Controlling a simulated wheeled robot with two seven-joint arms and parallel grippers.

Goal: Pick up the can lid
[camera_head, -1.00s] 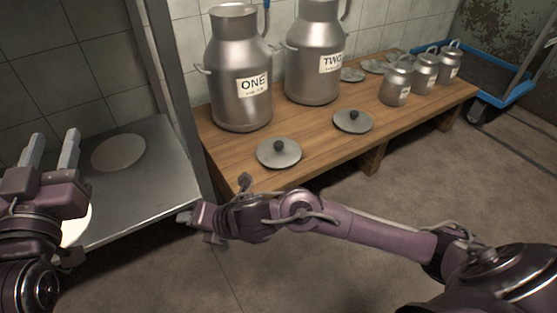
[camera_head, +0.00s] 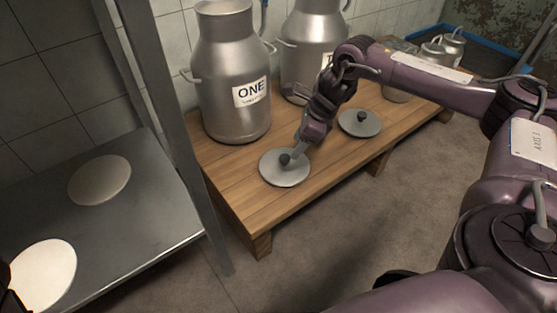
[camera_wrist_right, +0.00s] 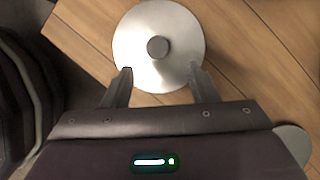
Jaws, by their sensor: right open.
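A round grey metal can lid (camera_head: 278,176) with a dark knob (camera_head: 285,159) lies flat on the wooden bench in front of the can marked ONE (camera_head: 232,105). My right gripper (camera_head: 298,148) is low over this lid, with its fingers close to the knob. In the right wrist view the lid (camera_wrist_right: 180,30) is ahead of the open gripper (camera_wrist_right: 160,70). The knob sits a little beyond the fingertips, between their lines, with nothing held. A second lid (camera_head: 350,127) lies to the right.
The can marked TWO (camera_head: 308,45) stands behind my right arm, which partly hides it. Smaller cans (camera_head: 453,42) stand at the bench's far end. A metal shelf (camera_head: 145,205) with two pale discs and an upright post is at the left.

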